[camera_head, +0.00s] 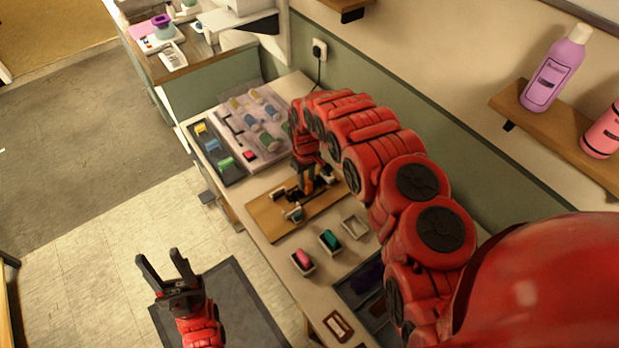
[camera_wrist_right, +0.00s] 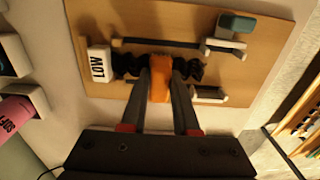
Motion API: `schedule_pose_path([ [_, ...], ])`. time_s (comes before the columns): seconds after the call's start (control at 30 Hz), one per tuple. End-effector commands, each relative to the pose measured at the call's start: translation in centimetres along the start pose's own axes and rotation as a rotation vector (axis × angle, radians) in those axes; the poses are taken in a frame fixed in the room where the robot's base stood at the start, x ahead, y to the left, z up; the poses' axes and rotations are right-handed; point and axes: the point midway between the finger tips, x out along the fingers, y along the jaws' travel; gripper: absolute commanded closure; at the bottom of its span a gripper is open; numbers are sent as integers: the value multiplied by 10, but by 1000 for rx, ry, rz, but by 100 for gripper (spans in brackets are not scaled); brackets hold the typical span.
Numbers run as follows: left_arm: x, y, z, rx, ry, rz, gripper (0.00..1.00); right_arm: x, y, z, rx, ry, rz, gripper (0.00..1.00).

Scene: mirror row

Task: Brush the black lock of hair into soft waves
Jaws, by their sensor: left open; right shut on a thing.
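The black lock of hair (camera_wrist_right: 126,66) lies wavy across a wooden board (camera_wrist_right: 180,20) in the right wrist view, beside a white block marked LOW (camera_wrist_right: 98,63). The board (camera_head: 262,216) also shows on the bench in the head view. My right gripper (camera_wrist_right: 163,72) is shut on an orange brush (camera_wrist_right: 160,88), held over the middle of the lock. The brush hides that part, and I cannot tell whether it touches the hair. My left gripper (camera_head: 165,265) is open and empty, off the bench's front side, over the floor.
A pink brush (camera_head: 303,260) and a green one (camera_head: 330,240) sit in holders right of the board. Another holder (camera_head: 355,227) looks empty. A wall shelf (camera_head: 560,135) holds bottles.

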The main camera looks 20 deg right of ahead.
Motion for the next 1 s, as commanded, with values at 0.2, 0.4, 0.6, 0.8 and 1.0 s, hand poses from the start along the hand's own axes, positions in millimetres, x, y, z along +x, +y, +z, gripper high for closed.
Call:
schedule_pose_path([
  [0.2,2,0,0,0,0,0,50,-1,-10,1,1,-1,0,100],
  [0.4,2,0,0,0,0,0,50,0,-9,0,1,-1,0,100],
  [0.6,2,0,0,0,0,0,50,0,-14,1,0,-1,0,100],
  [0.8,4,0,-1,0,0,0,50,0,-27,1,-2,-3,-1,100],
  [1.0,4,0,-1,0,0,0,50,1,-33,1,0,-2,-1,100],
])
